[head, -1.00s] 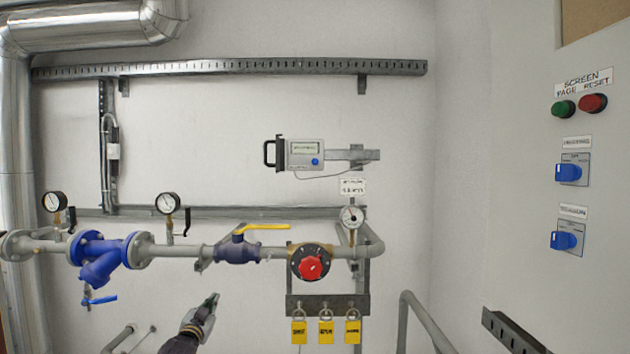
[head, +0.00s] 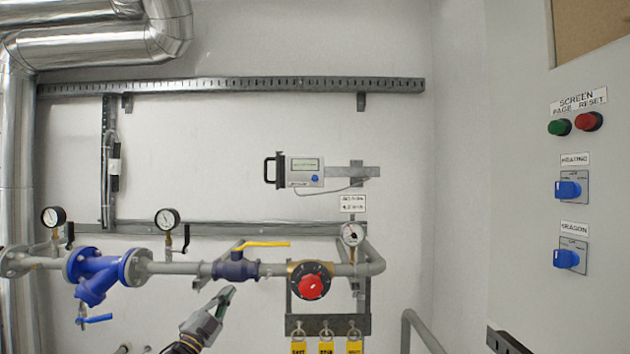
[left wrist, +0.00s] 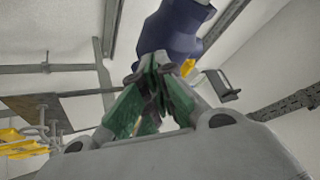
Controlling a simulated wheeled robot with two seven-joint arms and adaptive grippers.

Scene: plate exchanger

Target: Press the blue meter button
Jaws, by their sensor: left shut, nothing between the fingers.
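The meter (head: 304,172) is a small light grey box with a display and a black handle on its left, mounted on a bracket on the back wall. Its blue button (head: 315,178) is round and sits at the lower right of its face. My left gripper (head: 226,292) is shut and empty. It is below and left of the meter in the head view, just under the dark blue valve body (head: 235,268). In the left wrist view the fingertips (left wrist: 160,62) meet, with the valve body (left wrist: 172,28) behind them. My right gripper is not in view.
A pipe run with a yellow lever (head: 265,244), a red knob (head: 312,286) and gauges crosses below the meter. Yellow padlocks (head: 326,346) hang under it. A panel with blue switches (head: 567,189) stands at right. The wall around the meter is clear.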

